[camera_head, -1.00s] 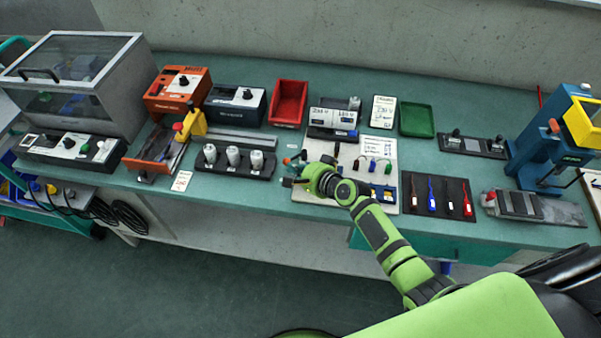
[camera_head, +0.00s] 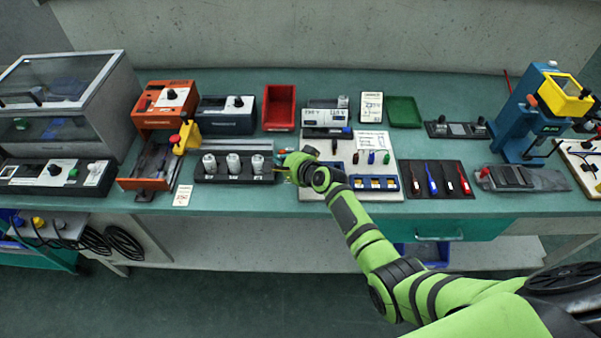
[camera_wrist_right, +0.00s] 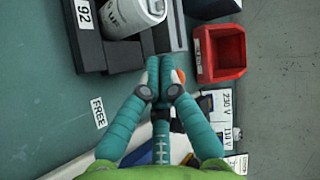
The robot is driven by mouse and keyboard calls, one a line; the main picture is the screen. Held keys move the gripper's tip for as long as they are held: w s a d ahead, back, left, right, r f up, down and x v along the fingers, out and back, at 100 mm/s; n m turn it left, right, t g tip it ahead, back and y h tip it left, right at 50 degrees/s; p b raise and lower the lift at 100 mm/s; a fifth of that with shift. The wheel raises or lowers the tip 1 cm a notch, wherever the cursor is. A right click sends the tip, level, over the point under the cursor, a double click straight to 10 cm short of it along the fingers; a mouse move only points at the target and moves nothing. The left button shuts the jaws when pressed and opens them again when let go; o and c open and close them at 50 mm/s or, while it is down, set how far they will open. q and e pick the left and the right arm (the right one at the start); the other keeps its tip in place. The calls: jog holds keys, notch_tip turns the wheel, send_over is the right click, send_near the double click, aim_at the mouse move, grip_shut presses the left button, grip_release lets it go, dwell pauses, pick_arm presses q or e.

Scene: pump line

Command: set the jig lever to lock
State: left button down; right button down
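My right gripper (camera_head: 284,160) is at the right end of the dark rack, beside the white board. In the right wrist view its two teal fingers (camera_wrist_right: 160,70) are drawn together at the tips. A small orange piece (camera_wrist_right: 179,76), perhaps the knob of the jig lever, shows just right of the fingertips and partly behind them. The rest of the lever is hidden, and I cannot tell its setting or whether the fingers touch it. A label reading FREE (camera_wrist_right: 99,112) lies on the bench left of the fingers. My left gripper is not in view.
The dark rack (camera_head: 233,179) holds white cylinders, one close to the gripper in the wrist view (camera_wrist_right: 132,14). A red bin (camera_head: 279,108) stands behind. The white board (camera_head: 393,150) carries small tools on the right. An orange fixture (camera_head: 165,95) stands at the left.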

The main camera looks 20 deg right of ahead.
jog(key=shift+w+f, duration=0.1)
jog(key=shift+w, duration=0.5)
jog(key=shift+w+b, duration=0.35)
jog(key=shift+b, duration=0.1)
jog(key=shift+w, duration=0.15)
jog(key=shift+d, duration=0.15)
dwell(0.9)
jog(key=shift+s+d, duration=0.25)
jog(key=shift+d, duration=0.5)
jog(key=shift+a, duration=0.1)
